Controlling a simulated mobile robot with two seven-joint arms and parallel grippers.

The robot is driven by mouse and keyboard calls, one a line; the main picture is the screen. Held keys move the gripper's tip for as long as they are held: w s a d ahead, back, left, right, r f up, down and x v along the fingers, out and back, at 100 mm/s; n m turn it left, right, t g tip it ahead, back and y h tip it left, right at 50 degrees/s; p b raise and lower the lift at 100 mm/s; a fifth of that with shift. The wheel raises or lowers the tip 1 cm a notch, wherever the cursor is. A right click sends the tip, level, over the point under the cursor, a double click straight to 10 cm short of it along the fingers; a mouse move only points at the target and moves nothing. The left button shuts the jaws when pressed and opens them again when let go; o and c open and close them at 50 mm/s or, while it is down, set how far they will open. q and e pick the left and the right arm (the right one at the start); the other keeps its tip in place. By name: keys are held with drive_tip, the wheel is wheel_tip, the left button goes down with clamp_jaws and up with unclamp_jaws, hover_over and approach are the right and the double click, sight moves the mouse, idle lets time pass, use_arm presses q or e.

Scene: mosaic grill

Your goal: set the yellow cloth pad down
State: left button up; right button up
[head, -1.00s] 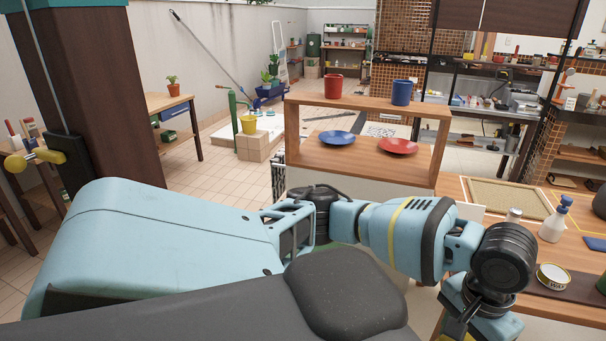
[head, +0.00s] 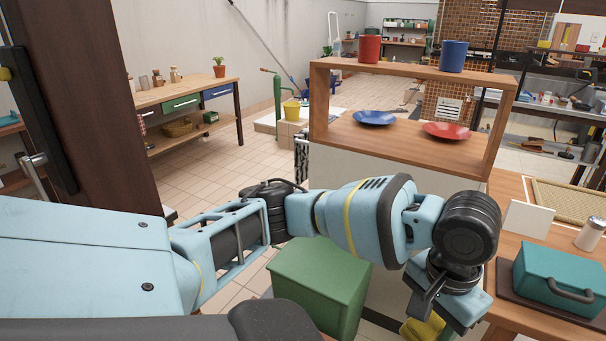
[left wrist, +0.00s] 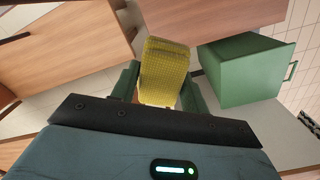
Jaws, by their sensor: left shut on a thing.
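The yellow cloth pad (left wrist: 165,72) is held between the fingers of my left gripper (left wrist: 160,92) in the left wrist view and sticks out beyond them. In the head view, part of the yellow pad (head: 425,329) shows at the bottom edge, beside the wooden counter. My left gripper is shut on it there, mostly hidden by my wrist and cut off by the frame. My right gripper is in neither view.
A green box (head: 318,288) stands left of my wrist, below the counter. A teal box with a handle (head: 562,280) and a shaker (head: 590,234) are on the wooden counter (head: 508,318). A wooden shelf (head: 400,147) holds two plates and two cups.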

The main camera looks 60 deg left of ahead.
use_arm(q)
drive_tip(key=shift+f, duration=0.1)
drive_tip(key=s+d+f+m, duration=0.2)
drive_tip(key=d+f+m, duration=0.1)
drive_tip(key=f, duration=0.7)
drive_tip(key=s+d+f+m, duration=0.2)
drive_tip(key=d+f, duration=0.1)
drive_tip(key=f, duration=0.7)
drive_tip(key=s+d+f+m+p, duration=0.1)
drive_tip(key=s+d+f+m, duration=0.1)
drive_tip(key=s+f, duration=0.5)
drive_tip(key=s+d+f+m, duration=0.2)
drive_tip(key=s+f+m, duration=0.2)
drive_tip(key=s+f, duration=0.4)
drive_tip(key=shift+s+f+m+p, duration=0.2)
drive_tip(key=shift+s+m+p, duration=0.2)
drive_tip(key=shift+s, duration=0.45)
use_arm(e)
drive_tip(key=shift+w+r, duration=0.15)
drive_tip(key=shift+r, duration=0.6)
use_arm(q)
drive_tip(key=shift+w, duration=0.1)
